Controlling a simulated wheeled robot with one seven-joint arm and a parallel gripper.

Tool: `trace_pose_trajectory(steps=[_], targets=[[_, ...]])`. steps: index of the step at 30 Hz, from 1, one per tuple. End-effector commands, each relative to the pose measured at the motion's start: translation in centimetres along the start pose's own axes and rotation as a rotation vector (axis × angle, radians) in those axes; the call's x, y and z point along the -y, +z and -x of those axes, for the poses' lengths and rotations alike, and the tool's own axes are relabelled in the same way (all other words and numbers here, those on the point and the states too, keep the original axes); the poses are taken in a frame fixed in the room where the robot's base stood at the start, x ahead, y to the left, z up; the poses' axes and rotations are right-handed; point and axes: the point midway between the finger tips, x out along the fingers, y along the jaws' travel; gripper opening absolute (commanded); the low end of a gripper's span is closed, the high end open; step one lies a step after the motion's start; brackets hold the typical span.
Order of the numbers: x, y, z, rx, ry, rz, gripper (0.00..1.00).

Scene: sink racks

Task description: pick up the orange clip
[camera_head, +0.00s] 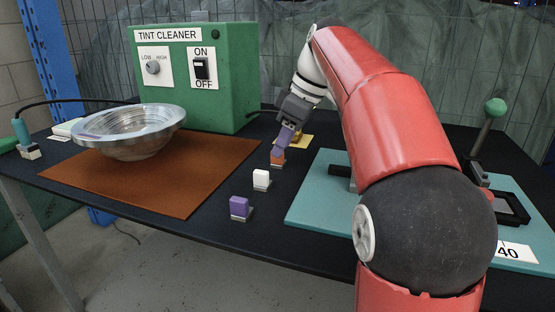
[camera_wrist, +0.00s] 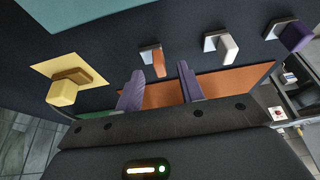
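The orange clip (camera_head: 278,157) stands on the black table, in a row with the other clips. In the wrist view the orange clip (camera_wrist: 159,66) has a small grey base plate and lies between the lines of my two purple fingers, at or just beyond their tips. My gripper (camera_head: 282,146) reaches down from behind, its fingertips right by the top of the orange clip. In the wrist view my gripper (camera_wrist: 160,72) is open, with a gap on both sides of the clip. No finger is seen pressing on it.
A white clip (camera_head: 261,179) and a purple clip (camera_head: 240,208) stand nearer the front. A yellow clip (camera_wrist: 63,92) on a yellow plate is on the other side. A brown mat (camera_head: 150,185) with a metal bowl (camera_head: 130,130) lies left; a teal board (camera_head: 315,200) lies right.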

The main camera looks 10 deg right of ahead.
Motion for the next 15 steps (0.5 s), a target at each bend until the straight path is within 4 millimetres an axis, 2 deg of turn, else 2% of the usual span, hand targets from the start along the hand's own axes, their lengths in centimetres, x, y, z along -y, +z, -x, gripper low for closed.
trace_pose_trajectory(steps=[3,6,14,15], targets=[[0.0,0.0,-1.7,0.001,-0.002,0.000,0.38],[0.0,0.0,-2.6,0.000,-0.001,0.001,0.38],[-0.1,0.0,-2.8,0.000,0.000,0.000,0.38],[-0.1,0.0,-2.8,0.000,0.000,0.000,0.33]])
